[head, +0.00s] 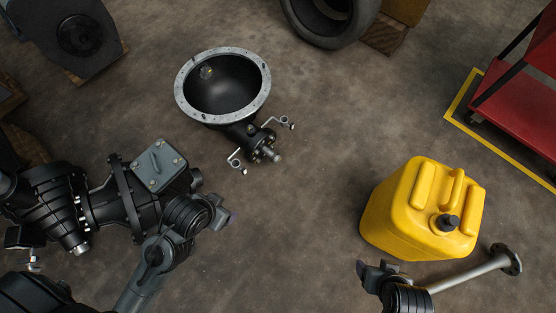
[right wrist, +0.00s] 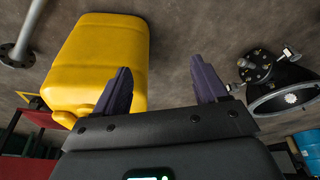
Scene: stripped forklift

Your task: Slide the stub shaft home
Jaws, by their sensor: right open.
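A grey shaft with a dark round flange (head: 475,273) lies on the floor at the lower right; it looks like the stub shaft. Its near end is hidden behind my right arm. It also shows at the upper left of the right wrist view (right wrist: 22,42). My right gripper (head: 376,268) is open, with nothing between its fingers (right wrist: 160,66), left of the shaft and below the yellow canister. A black gearbox-like housing (head: 125,200) with a grey cover plate stands at the left. My left gripper (head: 222,213) is beside it, its jaws too small to judge.
A yellow canister (head: 403,207) stands close to my right gripper. A black bell-shaped housing (head: 222,85) with a grey rim is at the upper middle. A tyre (head: 328,22) and a red cart (head: 518,105) stand farther off. The middle floor is clear.

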